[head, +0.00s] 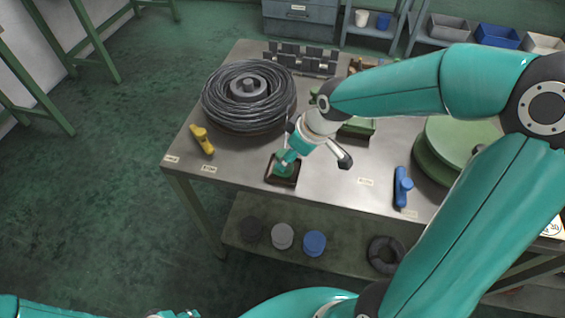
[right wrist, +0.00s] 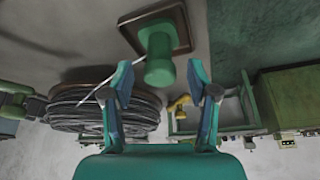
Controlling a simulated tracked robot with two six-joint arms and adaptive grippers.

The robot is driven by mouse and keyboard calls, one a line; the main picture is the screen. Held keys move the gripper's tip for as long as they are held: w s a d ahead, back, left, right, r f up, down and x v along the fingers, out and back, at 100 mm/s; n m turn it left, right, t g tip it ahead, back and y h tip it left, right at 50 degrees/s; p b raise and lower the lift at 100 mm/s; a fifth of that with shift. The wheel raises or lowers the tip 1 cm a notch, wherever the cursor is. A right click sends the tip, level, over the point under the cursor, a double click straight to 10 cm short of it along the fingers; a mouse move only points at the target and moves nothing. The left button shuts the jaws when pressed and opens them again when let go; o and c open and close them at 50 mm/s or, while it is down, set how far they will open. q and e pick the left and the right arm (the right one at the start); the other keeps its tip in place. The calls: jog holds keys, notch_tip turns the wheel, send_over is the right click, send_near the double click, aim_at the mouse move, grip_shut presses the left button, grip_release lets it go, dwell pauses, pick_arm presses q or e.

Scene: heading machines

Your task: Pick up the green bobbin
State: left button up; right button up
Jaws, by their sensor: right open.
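The green bobbin (right wrist: 158,58) stands on a small dark square tray (right wrist: 181,18) in the right wrist view. In the head view the bobbin (head: 283,164) is partly hidden by my right gripper, and the tray (head: 283,182) lies near the table's front edge. My right gripper (head: 289,157) is open just above the bobbin. In the right wrist view its two fingers (right wrist: 158,74) are apart, one on each side of the bobbin, with gaps visible. A bit of my left gripper (head: 178,314) shows at the bottom edge of the head view; its fingers cannot be made out.
On the metal table (head: 330,185) a large coil of dark cable (head: 240,105) lies left of the gripper. A yellow tool (head: 202,140) lies at the front left, a blue tool (head: 402,187) at the right. A large green disc (head: 450,150) sits further right.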

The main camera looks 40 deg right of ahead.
aim_at(287, 174)
jog(key=x, duration=0.5)
jog(key=shift+w, duration=0.15)
jog(key=shift+r, duration=0.1)
jog(key=shift+c, duration=0.3)
grip_shut()
